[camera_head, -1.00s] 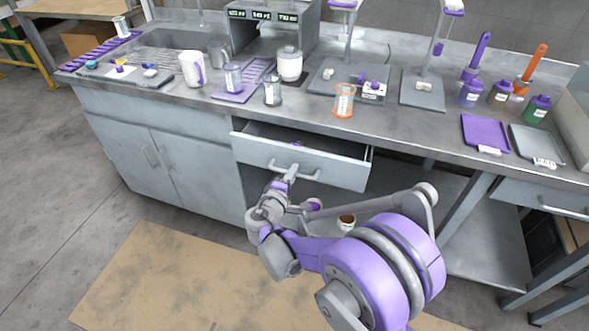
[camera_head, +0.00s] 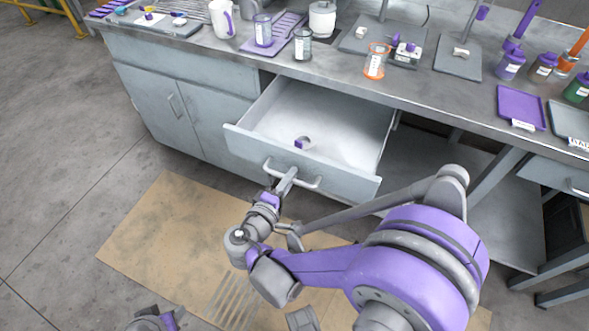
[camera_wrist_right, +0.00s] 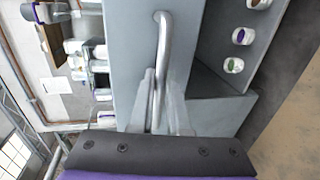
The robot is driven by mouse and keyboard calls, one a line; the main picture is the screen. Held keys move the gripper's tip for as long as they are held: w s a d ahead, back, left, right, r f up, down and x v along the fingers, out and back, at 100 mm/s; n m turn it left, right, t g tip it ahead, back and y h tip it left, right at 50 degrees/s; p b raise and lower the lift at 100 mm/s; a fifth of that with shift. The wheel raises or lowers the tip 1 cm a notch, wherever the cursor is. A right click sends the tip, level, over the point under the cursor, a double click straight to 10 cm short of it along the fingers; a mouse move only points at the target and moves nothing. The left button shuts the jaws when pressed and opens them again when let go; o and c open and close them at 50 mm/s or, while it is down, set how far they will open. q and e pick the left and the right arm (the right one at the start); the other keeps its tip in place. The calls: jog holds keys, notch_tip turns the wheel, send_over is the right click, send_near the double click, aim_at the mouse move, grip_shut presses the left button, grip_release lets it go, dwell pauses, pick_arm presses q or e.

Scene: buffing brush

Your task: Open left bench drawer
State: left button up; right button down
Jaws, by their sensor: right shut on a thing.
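The left bench drawer (camera_head: 345,184) stands pulled well out from under the worktop, and its pale inside shows in the head view. Its bar handle (camera_head: 305,184) is on the front panel. My right gripper (camera_head: 284,182) is shut on this handle near its middle. In the right wrist view the fingers (camera_wrist_right: 160,103) close around the handle (camera_wrist_right: 163,50), against the grey drawer front (camera_wrist_right: 130,70). A grey and purple part of mine, perhaps the left wrist, shows at the bottom edge of the head view; its fingers cannot be made out.
A small purple and grey item (camera_head: 303,143) lies in the drawer. The worktop (camera_head: 330,67) above holds jars, trays and an orange-rimmed beaker (camera_head: 376,62). A closed cupboard (camera_head: 165,110) is left of the drawer. A tan mat (camera_head: 150,225) lies on the floor in front.

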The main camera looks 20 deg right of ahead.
jog(key=shift+a, duration=0.1)
jog(key=c, duration=0.9)
grip_release()
jog(key=shift+s, duration=0.1)
jog(key=p+v, duration=0.1)
jog(key=v, duration=0.9)
jog(key=shift+s+a, duration=0.25)
jog(key=shift+a, duration=0.05)
